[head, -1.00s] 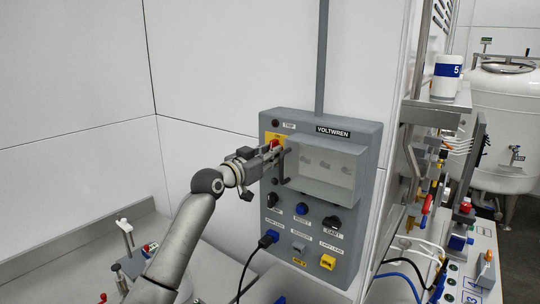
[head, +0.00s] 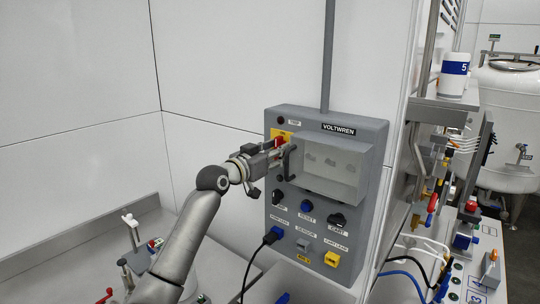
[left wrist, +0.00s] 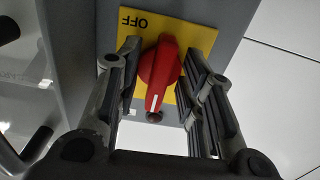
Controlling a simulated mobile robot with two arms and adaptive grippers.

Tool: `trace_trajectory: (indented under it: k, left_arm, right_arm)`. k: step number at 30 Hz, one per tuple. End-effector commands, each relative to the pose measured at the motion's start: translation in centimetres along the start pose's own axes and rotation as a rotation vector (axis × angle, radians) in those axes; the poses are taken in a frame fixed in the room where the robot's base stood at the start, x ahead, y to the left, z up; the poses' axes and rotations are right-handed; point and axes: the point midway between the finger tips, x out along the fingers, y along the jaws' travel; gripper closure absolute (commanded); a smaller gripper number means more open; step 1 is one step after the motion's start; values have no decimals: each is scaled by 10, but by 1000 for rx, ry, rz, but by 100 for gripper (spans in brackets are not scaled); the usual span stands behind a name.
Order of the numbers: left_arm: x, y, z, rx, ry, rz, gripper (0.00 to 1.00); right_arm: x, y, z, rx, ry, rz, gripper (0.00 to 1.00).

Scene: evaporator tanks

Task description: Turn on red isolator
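The red isolator (left wrist: 160,72) is a red rotary knob on a yellow plate (left wrist: 198,40) marked OFF, which reads upside down in the left wrist view. Its white line points toward the bottom of that view, away from the OFF word. In the head view, the isolator (head: 279,142) sits at the upper left of the grey VOLTWREN panel (head: 350,114). My left gripper (left wrist: 162,75) is open, one finger on each side of the knob, with a visible gap on the right. It also shows in the head view (head: 280,150), partly covering the plate. My right gripper is not in view.
A black handle (head: 288,160) and a clear-fronted box (head: 335,168) sit right of my gripper.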

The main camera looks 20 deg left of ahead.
Motion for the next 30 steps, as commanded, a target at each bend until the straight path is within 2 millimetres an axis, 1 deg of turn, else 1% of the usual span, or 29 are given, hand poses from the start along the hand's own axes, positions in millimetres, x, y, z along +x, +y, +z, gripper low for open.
trace_trajectory:
  k: [4, 8, 18, 24, 30]
  left_arm:
    - [-9, -1, 0, 1, 1, -1, 64]
    - [-25, -1, 1, 2, -1, -2, 64]
    - [-79, -1, 1, 2, -2, -2, 64]
    - [-106, -1, 1, 0, -2, -2, 64]
    - [-118, 0, 1, -1, -1, 0, 64]
  right_arm:
    - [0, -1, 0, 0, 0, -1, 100]
    - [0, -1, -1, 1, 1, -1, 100]
    - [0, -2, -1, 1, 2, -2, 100]
    - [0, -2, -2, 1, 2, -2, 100]
    - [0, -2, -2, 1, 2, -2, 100]
